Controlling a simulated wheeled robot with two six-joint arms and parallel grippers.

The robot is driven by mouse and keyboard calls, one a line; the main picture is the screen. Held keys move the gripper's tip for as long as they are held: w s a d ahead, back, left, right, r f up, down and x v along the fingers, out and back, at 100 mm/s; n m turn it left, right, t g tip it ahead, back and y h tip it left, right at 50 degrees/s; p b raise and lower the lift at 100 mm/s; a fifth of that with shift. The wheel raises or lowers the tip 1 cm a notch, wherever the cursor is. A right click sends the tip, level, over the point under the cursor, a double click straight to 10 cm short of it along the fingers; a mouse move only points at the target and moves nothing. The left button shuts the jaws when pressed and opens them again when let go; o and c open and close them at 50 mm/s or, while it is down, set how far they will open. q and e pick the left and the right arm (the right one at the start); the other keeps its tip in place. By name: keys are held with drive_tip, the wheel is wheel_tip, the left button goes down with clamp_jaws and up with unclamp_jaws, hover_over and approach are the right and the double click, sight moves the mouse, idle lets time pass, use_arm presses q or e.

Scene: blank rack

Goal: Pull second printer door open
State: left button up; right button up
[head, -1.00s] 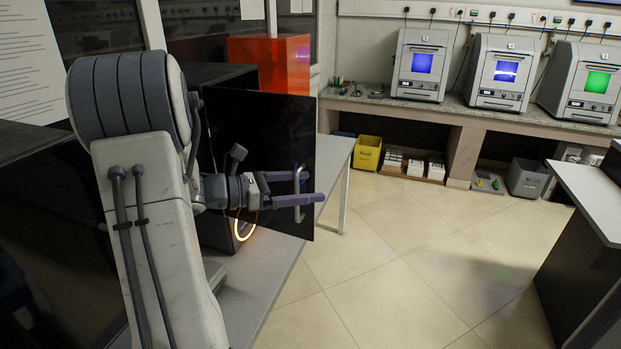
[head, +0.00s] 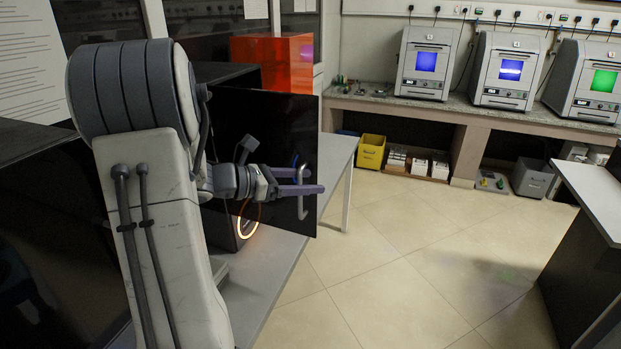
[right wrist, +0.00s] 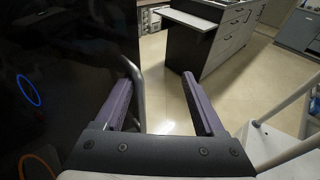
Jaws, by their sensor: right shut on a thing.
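The printer door (head: 272,130) is a flat, dark glossy panel that stands swung out from a black printer, over the bench edge. A pale metal bar handle (head: 301,190) is near its free edge. In the right wrist view the handle (right wrist: 141,92) lies against the inner side of the left finger, and the door (right wrist: 75,60) fills the left side. My left gripper is not in view.
A grey bench (head: 262,275) carries the printers. An orange translucent box (head: 272,62) stands behind the door. Tiled floor (head: 400,250) is free to the right. A dark cabinet with a light top (head: 597,195) is at far right. A yellow bin (head: 371,151) sits under the back counter.

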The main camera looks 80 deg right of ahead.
drive_tip(key=w+p, duration=0.2)
drive_tip(key=w, duration=0.8)
drive_tip(key=shift+w+d+r+p, duration=0.15)
drive_tip(key=shift+p, duration=0.15)
idle(0.5)
